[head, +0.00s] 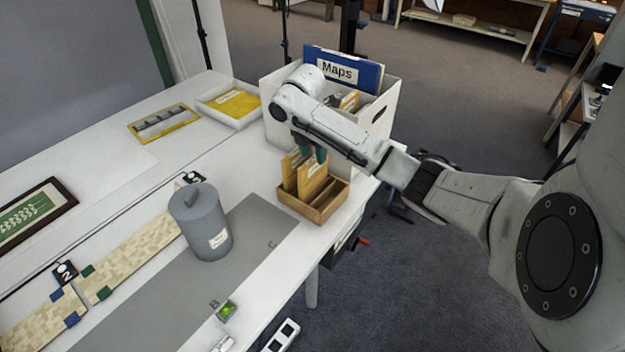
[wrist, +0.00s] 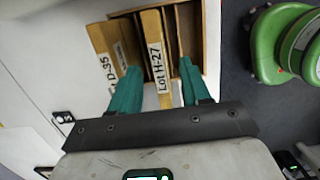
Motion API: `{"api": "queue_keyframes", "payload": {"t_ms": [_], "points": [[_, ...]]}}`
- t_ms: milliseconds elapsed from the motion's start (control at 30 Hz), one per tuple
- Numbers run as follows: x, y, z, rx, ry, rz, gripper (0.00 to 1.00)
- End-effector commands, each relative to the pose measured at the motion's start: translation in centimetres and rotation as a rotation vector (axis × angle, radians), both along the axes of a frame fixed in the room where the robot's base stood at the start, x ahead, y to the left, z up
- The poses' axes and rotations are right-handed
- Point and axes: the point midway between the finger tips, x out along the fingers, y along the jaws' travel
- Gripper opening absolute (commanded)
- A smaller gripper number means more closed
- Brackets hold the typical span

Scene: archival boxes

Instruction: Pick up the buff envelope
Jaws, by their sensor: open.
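Two buff envelopes stand upright in a slotted wooden rack (head: 313,211) near the right edge of the white table. One, labelled "Lot H-27" (wrist: 156,66), is the nearer to the rack's middle and also shows in the head view (head: 313,184). The other, labelled "D-35" (wrist: 101,42), stands to its left. My gripper (head: 309,153) is above the rack with its teal fingers pointing down. In the wrist view the open fingers (wrist: 158,68) lie on either side of the "Lot H-27" envelope, with gaps visible. Whether they reach below its top edge is unclear.
A white box (head: 377,118) with a blue "Maps" folder (head: 343,70) stands close behind the rack. A grey canister (head: 201,222) stands left on a grey mat (head: 262,232). Rack slots at right are empty.

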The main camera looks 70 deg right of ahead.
Motion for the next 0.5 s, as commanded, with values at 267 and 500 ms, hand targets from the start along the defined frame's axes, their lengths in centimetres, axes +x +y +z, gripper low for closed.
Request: {"api": "queue_keyframes", "payload": {"t_ms": [267,500], "points": [[0.0,-0.3,-3.6,0.002,0.003,-0.004,0.47],[0.0,-0.5,-5.1,0.001,0.0,-0.001,0.47]]}}
